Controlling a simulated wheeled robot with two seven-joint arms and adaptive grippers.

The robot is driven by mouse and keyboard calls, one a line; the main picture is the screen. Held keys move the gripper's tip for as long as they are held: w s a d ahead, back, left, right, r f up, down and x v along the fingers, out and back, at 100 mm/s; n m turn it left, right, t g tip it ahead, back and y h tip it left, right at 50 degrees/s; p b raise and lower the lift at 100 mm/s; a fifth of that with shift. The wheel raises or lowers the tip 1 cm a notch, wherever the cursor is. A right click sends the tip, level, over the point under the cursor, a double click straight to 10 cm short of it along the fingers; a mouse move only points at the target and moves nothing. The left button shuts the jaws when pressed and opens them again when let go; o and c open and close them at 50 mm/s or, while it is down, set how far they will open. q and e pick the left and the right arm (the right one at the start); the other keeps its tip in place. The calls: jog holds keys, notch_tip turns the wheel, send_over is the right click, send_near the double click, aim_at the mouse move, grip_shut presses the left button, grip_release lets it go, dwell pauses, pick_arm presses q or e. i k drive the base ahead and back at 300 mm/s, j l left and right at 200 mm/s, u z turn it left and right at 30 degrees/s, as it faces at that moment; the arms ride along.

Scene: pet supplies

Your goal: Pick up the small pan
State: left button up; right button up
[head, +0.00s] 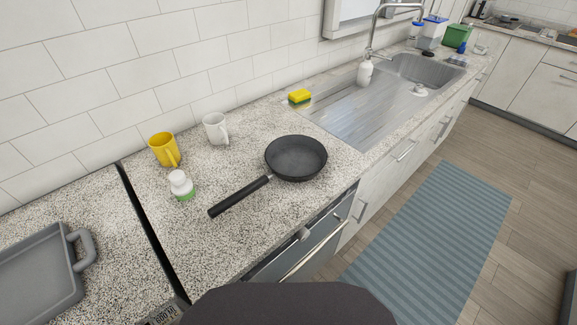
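A small dark frying pan (296,157) with a black handle (239,197) lies upright on the speckled countertop (222,245). Its handle points to the lower left, towards the counter's front. Nothing touches the pan. Neither of my grippers shows in the head view.
A yellow mug (162,149), a white mug (214,128) and a white-and-green bottle (181,184) stand left of the pan. A yellow sponge (299,97) and a metal sink (421,72) are beyond it. A grey tray (38,272) lies at left. Counter around the handle is clear.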

aim_at(295, 157)
jog(key=i+l+u, duration=0.25)
jog(key=l+u, duration=0.25)
jog(key=l, duration=0.15)
jog(key=i+l+u, duration=0.1)
jog(key=l+u, duration=0.15)
jog(key=l, duration=0.15)
jog(key=l+u, duration=0.25)
jog(key=i+l, duration=0.05)
jog(key=l, duration=0.05)
